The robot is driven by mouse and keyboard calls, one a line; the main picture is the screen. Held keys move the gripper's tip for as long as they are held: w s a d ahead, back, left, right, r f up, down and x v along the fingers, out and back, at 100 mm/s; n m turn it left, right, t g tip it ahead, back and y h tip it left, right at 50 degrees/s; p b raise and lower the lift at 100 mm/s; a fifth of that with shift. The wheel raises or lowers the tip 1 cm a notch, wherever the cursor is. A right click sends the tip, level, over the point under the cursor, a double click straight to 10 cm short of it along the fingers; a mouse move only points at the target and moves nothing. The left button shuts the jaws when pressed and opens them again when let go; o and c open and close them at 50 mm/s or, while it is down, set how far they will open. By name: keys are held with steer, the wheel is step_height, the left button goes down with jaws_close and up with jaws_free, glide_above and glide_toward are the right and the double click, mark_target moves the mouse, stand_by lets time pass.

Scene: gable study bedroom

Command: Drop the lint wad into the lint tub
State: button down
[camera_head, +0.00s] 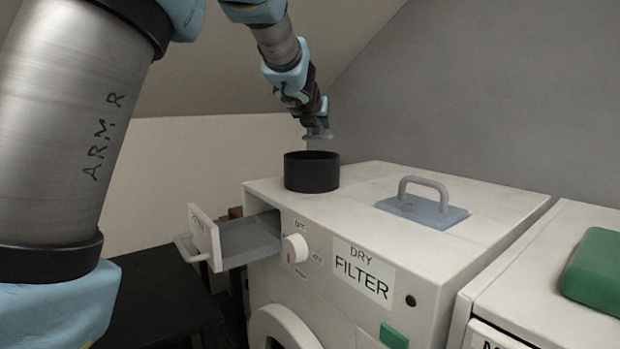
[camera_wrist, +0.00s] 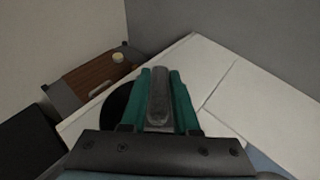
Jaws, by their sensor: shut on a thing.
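My gripper (camera_head: 322,122) is over the black lint tub (camera_head: 311,174), which stands open at the back left of the white dryer top. In the wrist view my gripper's teal fingers (camera_wrist: 159,100) are shut on the grey, long, rounded lint wad (camera_wrist: 159,95). The wad also shows in the head view as a flat grey piece (camera_head: 318,137) just above the tub's rim, apart from it. Part of the tub's dark round shape (camera_wrist: 112,112) shows left of the fingers in the wrist view. The inside of the tub is hidden.
A blue-grey plate with a handle (camera_head: 424,203) lies on the dryer top (camera_head: 350,205). The dryer's drawer (camera_head: 215,238) is pulled out at the left. A green item (camera_head: 595,265) lies on the neighbouring machine. A brown wooden surface (camera_wrist: 95,78) lies beyond the dryer.

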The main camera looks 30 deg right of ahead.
step_height(320, 180, down, 5)
steer(key=b, duration=0.4)
steer(key=c, duration=0.6)
jaws_free()
steer(key=p+v, duration=0.1)
steer(key=v, duration=1)
steer(key=shift+d, duration=0.1)
